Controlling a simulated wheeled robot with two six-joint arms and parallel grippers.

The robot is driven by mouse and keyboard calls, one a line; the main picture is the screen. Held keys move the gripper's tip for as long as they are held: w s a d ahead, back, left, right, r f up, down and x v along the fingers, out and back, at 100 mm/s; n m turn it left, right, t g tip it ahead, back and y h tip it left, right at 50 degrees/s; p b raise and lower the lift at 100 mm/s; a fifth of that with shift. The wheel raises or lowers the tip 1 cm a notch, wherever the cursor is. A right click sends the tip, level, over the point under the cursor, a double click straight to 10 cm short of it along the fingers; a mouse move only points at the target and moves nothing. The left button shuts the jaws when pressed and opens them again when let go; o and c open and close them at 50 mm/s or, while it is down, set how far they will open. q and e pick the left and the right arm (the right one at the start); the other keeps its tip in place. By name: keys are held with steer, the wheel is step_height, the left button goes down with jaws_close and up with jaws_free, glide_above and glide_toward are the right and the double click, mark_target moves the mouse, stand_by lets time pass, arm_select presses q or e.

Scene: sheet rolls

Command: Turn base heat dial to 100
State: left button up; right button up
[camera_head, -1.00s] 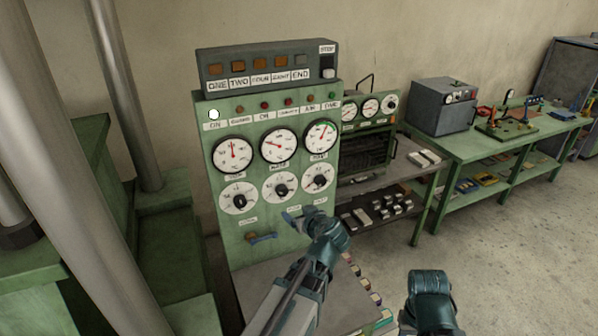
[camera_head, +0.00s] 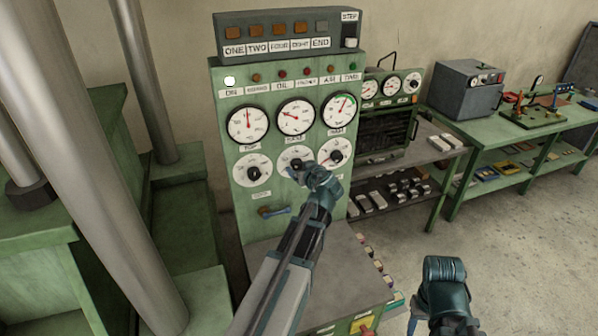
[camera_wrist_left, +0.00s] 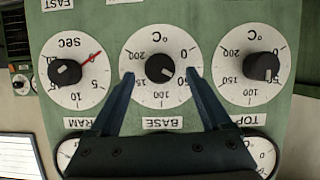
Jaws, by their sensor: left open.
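The base heat dial (camera_wrist_left: 158,94) is the middle white dial of the lower row on the green panel. Its black knob (camera_wrist_left: 160,68) shows upside down in the left wrist view, above the BASE label. I cannot read its setting surely. In the head view the dial (camera_head: 294,154) is partly hidden by my left gripper (camera_head: 304,170). My left gripper is open, its two fingers (camera_wrist_left: 159,75) spread on either side of the knob, with a gap to it on each side. My right gripper (camera_head: 440,290) is low at the right, its fingers not clearly visible.
The top dial (camera_wrist_left: 254,65) and the seconds dial (camera_wrist_left: 74,66) flank the base dial closely. Round gauges (camera_head: 296,117) sit above the dials. A small handle (camera_head: 275,210) sticks out lower on the panel. A grey ledge (camera_head: 300,265) lies below.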

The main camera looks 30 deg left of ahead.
mark_target(297, 165)
arm_select(q)
steer(key=shift+b+x, duration=0.3)
steer(key=shift+x, duration=0.95)
jaws_close()
